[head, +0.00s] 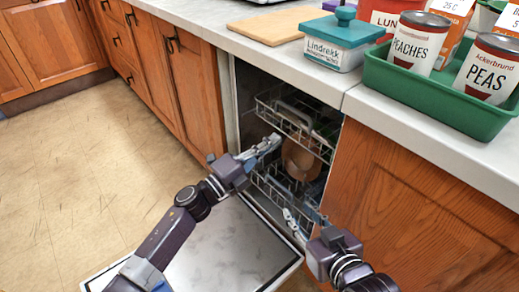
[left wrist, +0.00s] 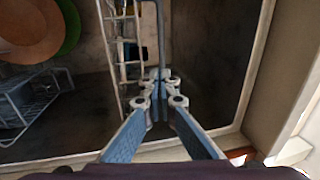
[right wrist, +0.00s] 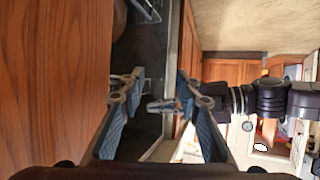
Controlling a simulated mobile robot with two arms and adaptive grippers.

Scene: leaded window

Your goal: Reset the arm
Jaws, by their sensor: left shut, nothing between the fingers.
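My left gripper (head: 273,141) is shut and empty at the opening of the dishwasher, beside the upper rack (head: 300,122). In the left wrist view its fingertips (left wrist: 160,80) meet in front of a thin rack wire. My right gripper (head: 288,214) is lower and to the right, in front of the lower rack (head: 268,187). In the right wrist view its fingers (right wrist: 160,86) stand apart with nothing held between them. Brown dishware (head: 298,160) sits inside the dishwasher behind the grippers; part of it is hidden by the racks.
The lowered dishwasher door (head: 230,250) lies under my arms. Wooden cabinets (head: 420,205) flank the opening. The counter above carries a cutting board (head: 275,25), a teal-lidded box (head: 335,52) and a green tray (head: 450,100) with cans. Floor at left is clear.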

